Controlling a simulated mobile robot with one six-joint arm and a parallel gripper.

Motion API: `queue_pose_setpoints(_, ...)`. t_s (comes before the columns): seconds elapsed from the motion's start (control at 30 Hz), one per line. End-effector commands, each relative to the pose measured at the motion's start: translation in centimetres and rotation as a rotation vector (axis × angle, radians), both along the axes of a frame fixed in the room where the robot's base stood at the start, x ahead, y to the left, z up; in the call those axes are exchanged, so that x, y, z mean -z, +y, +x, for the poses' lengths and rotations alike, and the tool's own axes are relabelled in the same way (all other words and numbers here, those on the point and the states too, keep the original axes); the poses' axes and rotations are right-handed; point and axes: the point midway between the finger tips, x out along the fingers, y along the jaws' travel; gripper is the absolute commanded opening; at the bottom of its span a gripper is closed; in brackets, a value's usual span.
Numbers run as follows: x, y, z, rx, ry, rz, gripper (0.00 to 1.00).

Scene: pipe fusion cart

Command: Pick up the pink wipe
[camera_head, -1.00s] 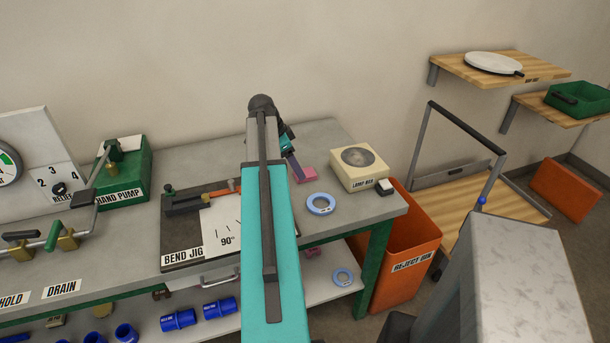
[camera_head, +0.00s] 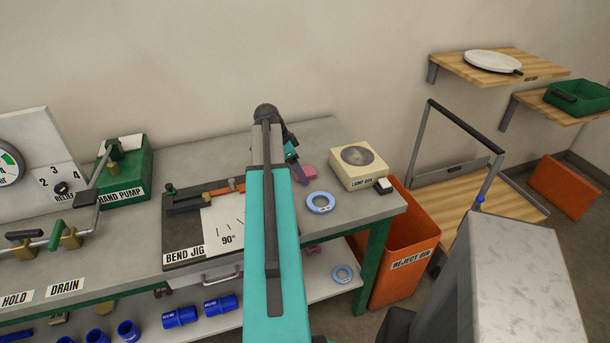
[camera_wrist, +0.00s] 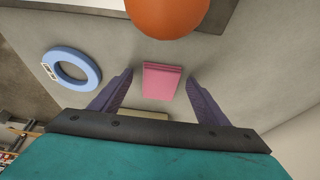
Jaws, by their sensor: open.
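The pink wipe (camera_wrist: 161,81) is a small folded pad lying on the grey bench top. In the wrist view it sits between and just beyond my two fingers, clear of both. My gripper (camera_wrist: 160,88) is open and empty, its dark purple fingers spread to either side of the wipe. In the head view the pink wipe (camera_head: 308,171) shows beside my gripper (camera_head: 298,171), partly hidden by it. The gap in height between fingertips and wipe is hard to tell.
A blue ring (camera_head: 320,203) lies near the wipe, and it also shows in the wrist view (camera_wrist: 54,70). A lamp box (camera_head: 343,178) stands to the right. The bend jig (camera_head: 190,250) is to the left. An orange rounded part (camera_wrist: 168,15) shows in the wrist view. An orange reject bin (camera_head: 412,240) stands beyond the bench end.

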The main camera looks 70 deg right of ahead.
Motion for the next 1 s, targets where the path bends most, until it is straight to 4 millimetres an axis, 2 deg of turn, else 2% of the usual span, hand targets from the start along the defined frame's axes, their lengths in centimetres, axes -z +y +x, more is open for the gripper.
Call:
queue_pose_setpoints(0.03,0.0,0.0,0.0,0.000,0.000,0.000,0.69)
queue_pose_setpoints(0.3,0.0,0.0,0.0,0.000,0.000,0.000,0.25)
queue_pose_setpoints(0.73,-0.3,0.0,0.0,0.000,-0.001,-0.001,0.25)
queue_pose_setpoints(1.0,-1.8,0.0,0.0,-0.001,-0.001,-0.001,0.25)
